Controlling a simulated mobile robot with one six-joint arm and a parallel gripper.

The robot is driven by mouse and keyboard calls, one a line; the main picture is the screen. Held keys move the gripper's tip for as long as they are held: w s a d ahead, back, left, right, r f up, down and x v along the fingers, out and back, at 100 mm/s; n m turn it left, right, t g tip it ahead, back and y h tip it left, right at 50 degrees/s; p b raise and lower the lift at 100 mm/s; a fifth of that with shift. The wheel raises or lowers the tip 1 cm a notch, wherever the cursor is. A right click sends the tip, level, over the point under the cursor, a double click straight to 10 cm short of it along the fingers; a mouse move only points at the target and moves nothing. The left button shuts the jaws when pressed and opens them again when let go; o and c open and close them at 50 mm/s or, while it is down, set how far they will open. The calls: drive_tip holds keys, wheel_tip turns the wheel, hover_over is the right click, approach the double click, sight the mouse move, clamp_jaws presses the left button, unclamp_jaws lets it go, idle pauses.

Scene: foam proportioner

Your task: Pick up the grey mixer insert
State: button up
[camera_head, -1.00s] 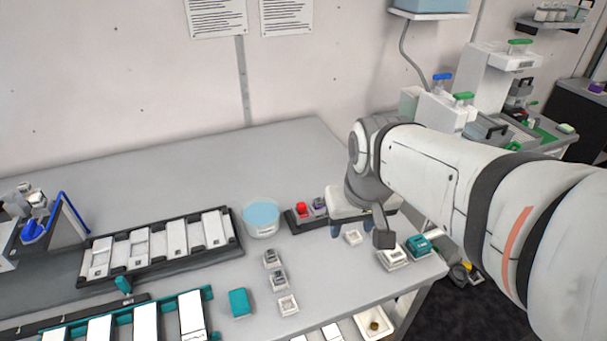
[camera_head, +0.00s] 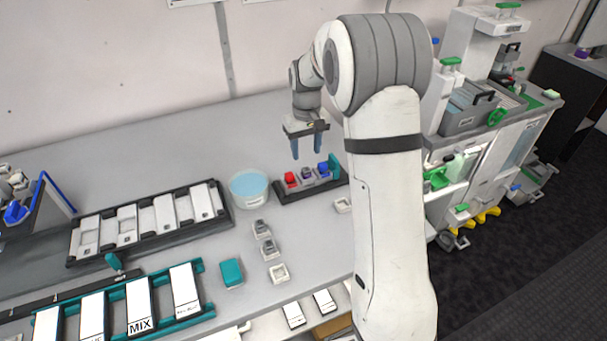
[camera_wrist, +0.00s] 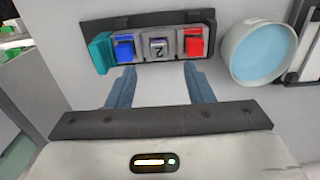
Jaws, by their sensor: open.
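My gripper (camera_head: 309,146) is open and empty above the bench, just behind the black rack (camera_head: 285,196). In the wrist view its two blue fingers (camera_wrist: 158,76) are spread, with bare bench between them. The rack holds a red block (camera_head: 291,179), a grey block with purple on it (camera_head: 307,174), a blue block (camera_head: 324,169) and a teal piece (camera_head: 335,163). The grey block is marked "2" in the wrist view (camera_wrist: 159,49), roughly in line with the finger gap. Small grey pieces (camera_head: 262,228) (camera_head: 268,247) also sit in white holders; I cannot tell which grey piece is the mixer insert.
A tub of blue liquid (camera_head: 249,188) stands close left of the rack. A black tray of white cartridges (camera_head: 150,222) and a teal block (camera_head: 231,273) lie farther left. The back bench is clear.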

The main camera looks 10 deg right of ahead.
sight(306, 170)
wheel_tip(306, 170, down, 7)
drive_tip(key=shift+p, duration=1.05)
drive_tip(key=shift+c, duration=0.4)
clamp_jaws()
